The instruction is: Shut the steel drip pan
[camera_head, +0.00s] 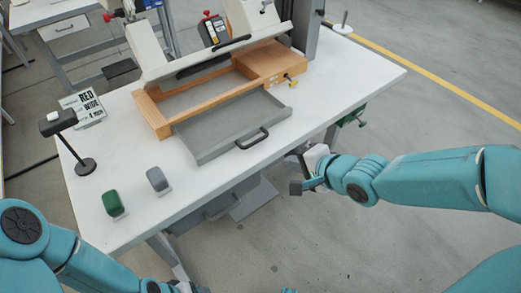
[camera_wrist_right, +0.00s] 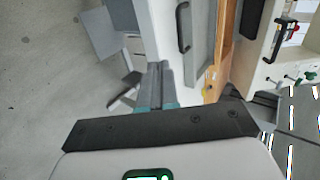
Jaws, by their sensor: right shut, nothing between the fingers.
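The grey steel drip pan (camera_head: 225,118) is pulled out of the wooden frame (camera_head: 152,113) towards the table's front edge. Its dark bar handle (camera_head: 252,139) is on the pan's front wall. In the right wrist view the pan (camera_wrist_right: 203,40) and its handle (camera_wrist_right: 183,27) show at the top, beyond the fingers. My right gripper (camera_head: 301,187) is shut and empty, in front of the table edge, to the right of the handle and apart from it. Its fingers also show in the right wrist view (camera_wrist_right: 158,80). My left gripper (camera_head: 188,287) is barely visible at the bottom edge.
The white table (camera_head: 135,165) carries a green block (camera_head: 113,204), a grey block (camera_head: 157,180), a black stand (camera_head: 84,165) and a printed sign (camera_head: 83,105). A tilted pale panel (camera_head: 215,58) leans above the frame.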

